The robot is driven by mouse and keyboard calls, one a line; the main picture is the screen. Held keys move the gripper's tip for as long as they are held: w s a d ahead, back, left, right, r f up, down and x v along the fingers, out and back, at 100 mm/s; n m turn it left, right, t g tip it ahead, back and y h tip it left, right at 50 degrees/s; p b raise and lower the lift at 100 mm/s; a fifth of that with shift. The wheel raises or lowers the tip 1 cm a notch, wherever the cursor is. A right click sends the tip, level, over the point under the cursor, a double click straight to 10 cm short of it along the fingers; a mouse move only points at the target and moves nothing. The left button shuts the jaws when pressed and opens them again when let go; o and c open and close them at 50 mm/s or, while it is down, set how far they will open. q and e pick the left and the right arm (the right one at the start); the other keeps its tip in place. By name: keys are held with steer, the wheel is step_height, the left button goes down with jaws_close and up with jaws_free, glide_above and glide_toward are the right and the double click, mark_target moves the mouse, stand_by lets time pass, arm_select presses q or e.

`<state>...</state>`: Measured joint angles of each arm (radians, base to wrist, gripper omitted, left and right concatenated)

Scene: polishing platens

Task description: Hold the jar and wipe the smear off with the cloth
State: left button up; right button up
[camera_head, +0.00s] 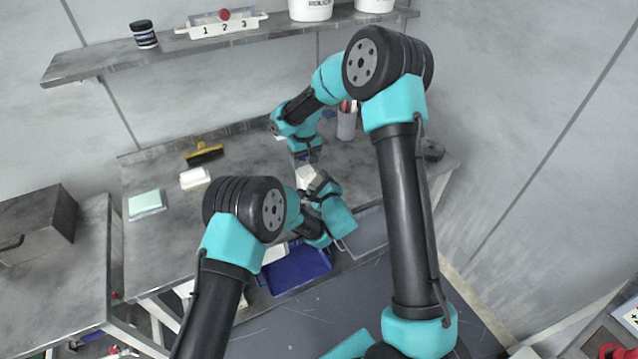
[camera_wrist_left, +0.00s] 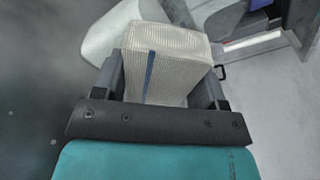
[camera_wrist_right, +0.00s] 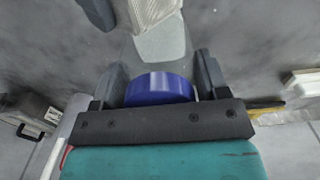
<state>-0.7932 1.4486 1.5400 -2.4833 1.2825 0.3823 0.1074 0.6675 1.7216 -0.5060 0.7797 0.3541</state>
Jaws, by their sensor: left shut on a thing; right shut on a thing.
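My right gripper (camera_wrist_right: 160,85) is shut on the jar, gripping it at its blue lid (camera_wrist_right: 160,90). The jar's pale grey body (camera_wrist_right: 160,42) extends beyond the lid. My left gripper (camera_wrist_left: 165,75) is shut on the folded whitish cloth (camera_wrist_left: 170,60), which has a blue stripe. The cloth (camera_wrist_right: 152,10) also shows at the far end of the jar body in the right wrist view. A pale rounded body, apparently the jar (camera_wrist_left: 112,38), lies just behind the cloth in the left wrist view. Whether they touch is unclear. No smear is visible.
The grey bench (camera_head: 240,160) holds a yellow-and-black brush (camera_head: 204,153), a white block (camera_head: 195,178), a green-topped pad (camera_head: 146,206) and a tool cup (camera_head: 346,122). A shelf (camera_head: 110,62) spans behind.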

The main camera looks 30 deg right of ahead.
mark_target(309, 188)
arm_select(q)
steer(key=shift+w+a, duration=0.1)
steer(key=shift+a, duration=1.85)
steer(key=shift+d+f+v, duration=0.1)
steer(key=shift+v, duration=0.9)
steer(key=shift+d+f+v, duration=0.1)
steer(key=shift+d+v, duration=0.05)
steer(key=shift+v, duration=0.85)
steer(key=shift+d+f+v, duration=0.1)
steer(key=shift+v, duration=0.85)
steer(key=shift+v, duration=1.6)
steer(key=shift+d+f, duration=0.15)
arm_select(e)
steer(key=o, duration=1.1)
